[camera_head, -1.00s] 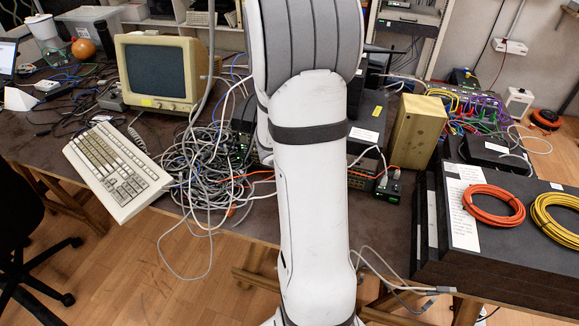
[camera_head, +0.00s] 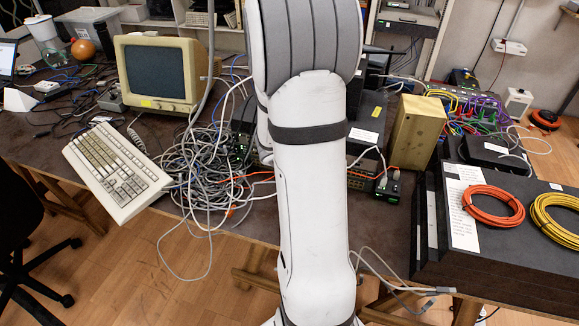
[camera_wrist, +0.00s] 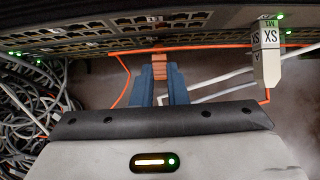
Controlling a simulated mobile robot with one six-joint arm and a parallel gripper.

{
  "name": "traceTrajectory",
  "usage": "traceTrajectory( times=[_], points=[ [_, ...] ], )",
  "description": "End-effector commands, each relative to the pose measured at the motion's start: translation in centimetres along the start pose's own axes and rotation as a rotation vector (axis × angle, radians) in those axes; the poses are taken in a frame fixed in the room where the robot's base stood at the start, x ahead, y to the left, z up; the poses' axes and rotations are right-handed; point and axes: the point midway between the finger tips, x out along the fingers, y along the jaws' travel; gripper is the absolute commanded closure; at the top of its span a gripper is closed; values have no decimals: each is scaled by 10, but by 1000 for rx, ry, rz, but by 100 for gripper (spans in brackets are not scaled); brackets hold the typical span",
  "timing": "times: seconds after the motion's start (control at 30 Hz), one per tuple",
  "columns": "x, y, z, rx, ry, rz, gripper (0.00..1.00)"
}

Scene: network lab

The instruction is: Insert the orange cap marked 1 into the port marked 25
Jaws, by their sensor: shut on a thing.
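In the wrist view, my gripper (camera_wrist: 160,78) has two blue fingers pointing up the picture, shut on the orange cap (camera_wrist: 159,66). The cap shows between and beyond the fingertips; I cannot read its mark. Just beyond it is a dark panel with rows of ports (camera_wrist: 105,38). The cap's far end is close to the lower row; I cannot tell whether it touches or enters a port. A small white label sits above this spot, too small to read surely, so I cannot tell which port is 25. In the head view my arm hides the gripper and cap.
An orange cable (camera_wrist: 220,48) runs along the panel front, beside the cap. A grey-white plug with printed letters (camera_wrist: 268,58) stands at the right. Tangled grey cables (camera_wrist: 30,110) fill the left side. In the head view, a beige box (camera_head: 417,130) stands right of my arm.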

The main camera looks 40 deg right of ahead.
Motion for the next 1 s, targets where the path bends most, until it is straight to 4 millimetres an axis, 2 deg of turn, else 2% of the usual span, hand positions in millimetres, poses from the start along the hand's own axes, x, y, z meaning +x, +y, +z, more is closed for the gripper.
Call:
traceTrajectory(
  times=[1.0],
  points=[
    [5,0,7,1,0,0,100]
  ],
)
